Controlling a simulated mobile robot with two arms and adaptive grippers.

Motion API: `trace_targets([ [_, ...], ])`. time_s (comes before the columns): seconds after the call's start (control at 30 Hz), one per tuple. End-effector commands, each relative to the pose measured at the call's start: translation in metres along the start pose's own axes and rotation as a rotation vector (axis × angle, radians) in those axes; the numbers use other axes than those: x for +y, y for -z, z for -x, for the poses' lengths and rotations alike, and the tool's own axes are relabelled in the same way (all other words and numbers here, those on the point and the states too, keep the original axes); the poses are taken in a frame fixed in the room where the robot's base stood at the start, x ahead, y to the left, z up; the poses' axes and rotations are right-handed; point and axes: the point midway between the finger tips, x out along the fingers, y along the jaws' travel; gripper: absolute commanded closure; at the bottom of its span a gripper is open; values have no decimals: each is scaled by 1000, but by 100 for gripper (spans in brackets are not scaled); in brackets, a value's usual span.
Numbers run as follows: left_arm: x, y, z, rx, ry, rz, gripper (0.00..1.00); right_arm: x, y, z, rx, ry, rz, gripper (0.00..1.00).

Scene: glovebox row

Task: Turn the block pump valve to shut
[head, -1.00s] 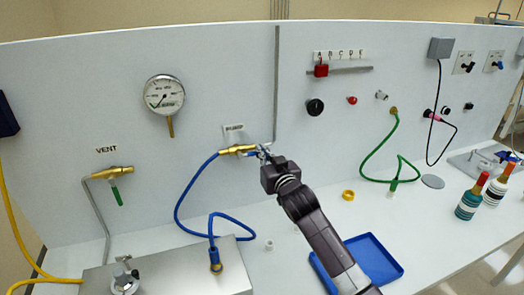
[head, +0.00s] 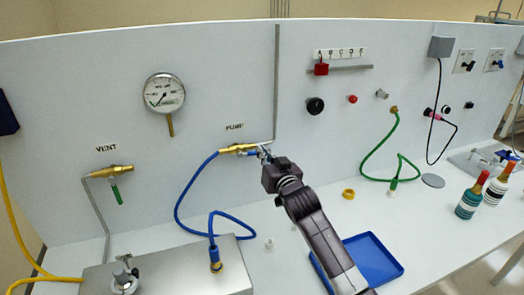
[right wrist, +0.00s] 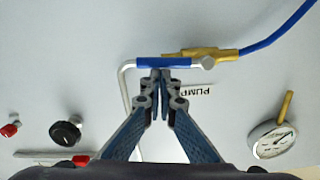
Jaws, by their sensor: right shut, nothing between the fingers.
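The pump valve (head: 238,149) is a brass body on the panel under the PUMP label (head: 234,127), with a blue hose on its left end. In the right wrist view, its blue handle (right wrist: 168,63) lies along the line of the brass body (right wrist: 208,54) and the grey pipe. My right gripper (head: 264,150) is at the handle in the head view and hides part of it. In the right wrist view, its fingertips (right wrist: 161,76) are together, just at the handle's edge, with nothing between them. I cannot tell if they touch it. My left gripper is not in view.
The vent valve (head: 110,172) with its green handle hanging down is to the left. A gauge (head: 164,93) is above. The blue hose (head: 183,186) loops below the pump valve. A blue tray (head: 385,268) and a yellow ring (head: 348,194) lie on the bench.

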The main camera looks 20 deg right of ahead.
Motion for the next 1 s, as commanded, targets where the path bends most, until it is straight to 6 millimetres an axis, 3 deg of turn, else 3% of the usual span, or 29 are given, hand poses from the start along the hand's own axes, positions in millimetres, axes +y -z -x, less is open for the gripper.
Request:
trace_targets([
  [0.27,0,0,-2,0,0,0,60,3,-14,0,-5,6,-170,100],
  [1.0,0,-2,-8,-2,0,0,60,1,-56,-3,-2,41,-873,100],
])
